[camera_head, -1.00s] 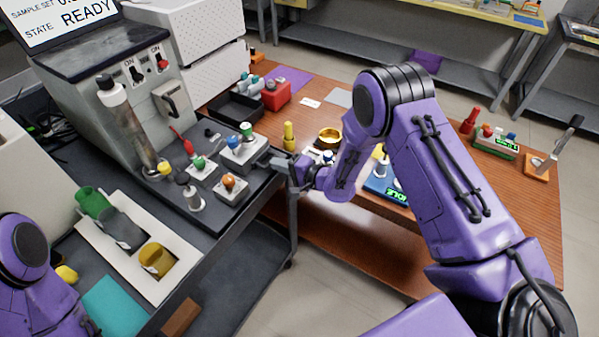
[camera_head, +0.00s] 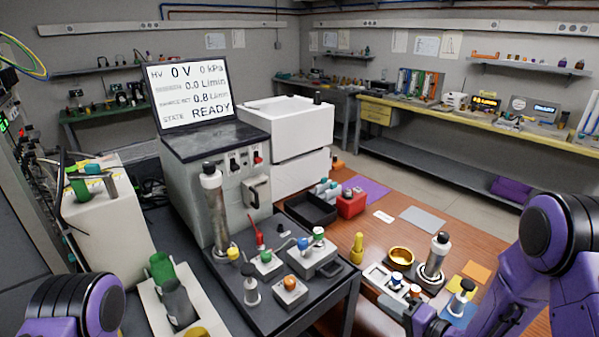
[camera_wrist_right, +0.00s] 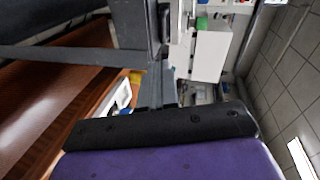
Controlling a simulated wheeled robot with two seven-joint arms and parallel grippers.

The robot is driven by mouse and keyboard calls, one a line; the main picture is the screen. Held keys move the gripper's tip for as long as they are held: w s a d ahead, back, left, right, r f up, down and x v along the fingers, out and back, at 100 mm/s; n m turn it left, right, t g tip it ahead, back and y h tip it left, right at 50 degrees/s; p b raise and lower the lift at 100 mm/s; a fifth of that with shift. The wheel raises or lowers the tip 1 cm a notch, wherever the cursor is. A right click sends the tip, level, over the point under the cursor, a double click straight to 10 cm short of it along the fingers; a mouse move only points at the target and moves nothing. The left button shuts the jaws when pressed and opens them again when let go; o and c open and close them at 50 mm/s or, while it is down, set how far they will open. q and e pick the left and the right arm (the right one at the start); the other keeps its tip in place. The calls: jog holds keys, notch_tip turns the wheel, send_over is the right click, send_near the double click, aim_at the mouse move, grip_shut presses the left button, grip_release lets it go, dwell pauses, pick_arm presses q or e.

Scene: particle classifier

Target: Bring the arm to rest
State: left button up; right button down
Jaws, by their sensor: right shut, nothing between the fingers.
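My right arm, purple with dark joints, fills the lower right of the head view. Its dark right gripper (camera_head: 424,318) is at the bottom edge of that view, in front of the wooden table (camera_head: 345,248). It is shut and empty, apart from the white tray with small fittings (camera_head: 376,272). In the right wrist view, purple and black parts of my arm fill the bottom, and the fingertips are hard to make out. Of my left arm only a purple and black joint shows at the lower left of the head view; its gripper is out of sight.
The classifier (camera_head: 222,145) with a READY screen (camera_head: 192,93) stands on a dark bench, with several knobbed fittings in front. Floor behind the table is clear.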

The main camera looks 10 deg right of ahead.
jog(key=s+d+f+n+g+h+b, duration=0.1)
jog(key=s+d+f+h, duration=0.15)
jog(key=f+h, duration=0.2)
jog(key=s+d+f+n+g+h, duration=0.1)
jog(key=s+d+f+h, duration=0.1)
jog(key=s+f+h, duration=0.3)
pick_arm(q)
notch_tip(320, 180, down, 3)
jog(key=shift+r+b, duration=0.15)
jog(key=shift+b, duration=0.7)
pick_arm(e)
jog(key=s+f+g+h, duration=0.1)
jog(key=s+f+g, duration=0.2)
jog(key=s+f, duration=0.3)
jog(key=s+f+n+g+h, duration=0.1)
jog(key=s+f+g, duration=0.3)
jog(key=s, duration=1.1)
notch_tip(320, 180, down, 2)
jog(key=shift+f+g, duration=0.25)
jog(key=shift+g, duration=0.05)
pick_arm(q)
jog(key=shift+c, duration=0.2)
